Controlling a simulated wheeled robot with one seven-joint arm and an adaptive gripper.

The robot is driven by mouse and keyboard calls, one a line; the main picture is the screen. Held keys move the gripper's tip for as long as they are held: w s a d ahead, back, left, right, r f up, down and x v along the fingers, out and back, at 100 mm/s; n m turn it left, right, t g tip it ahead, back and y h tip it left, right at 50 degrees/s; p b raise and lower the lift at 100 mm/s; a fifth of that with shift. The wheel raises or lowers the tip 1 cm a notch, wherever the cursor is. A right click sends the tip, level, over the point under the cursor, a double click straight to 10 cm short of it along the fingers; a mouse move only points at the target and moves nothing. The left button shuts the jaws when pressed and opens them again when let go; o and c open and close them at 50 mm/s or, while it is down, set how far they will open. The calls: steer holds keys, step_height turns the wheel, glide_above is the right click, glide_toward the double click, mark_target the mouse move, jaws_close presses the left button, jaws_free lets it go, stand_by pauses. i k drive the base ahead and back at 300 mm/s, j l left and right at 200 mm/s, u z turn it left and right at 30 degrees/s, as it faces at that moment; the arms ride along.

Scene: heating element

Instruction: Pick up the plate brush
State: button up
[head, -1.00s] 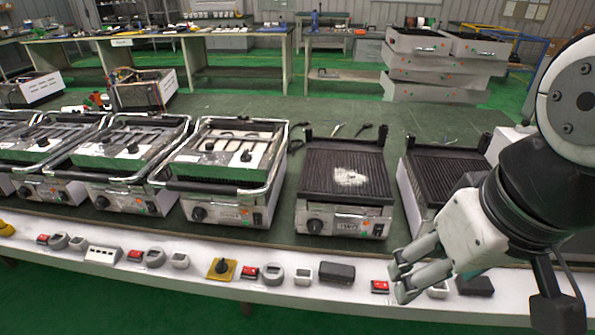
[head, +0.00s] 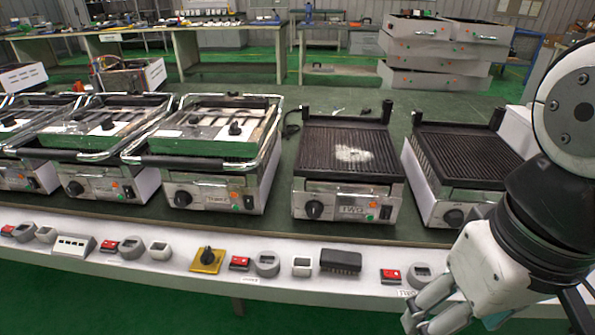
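No brush with a handle is clear to me. A dark rectangular block (head: 340,261) with a ridged front lies on the white front ledge, below the bare ribbed grill; it may be the plate brush, but I cannot be sure. My gripper (head: 416,325) is at the bottom right, in front of the ledge and to the right of the block, apart from it. Its two grey fingers point down and left with a gap between them. It looks open, and nothing shows between the fingers. The fingertips are close to the picture's lower edge.
The white ledge (head: 185,272) also holds a yellow plate with a black knob (head: 207,259), red switches (head: 390,276) and grey dials. Behind it stand a ribbed grill (head: 345,165), another at right (head: 465,165) and several lidded grills. Green floor lies in front.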

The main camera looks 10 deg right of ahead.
mark_target(333, 258)
steer(key=i+l+u, duration=0.1)
steer(key=l, duration=1.35)
steer(key=i+u, duration=0.05)
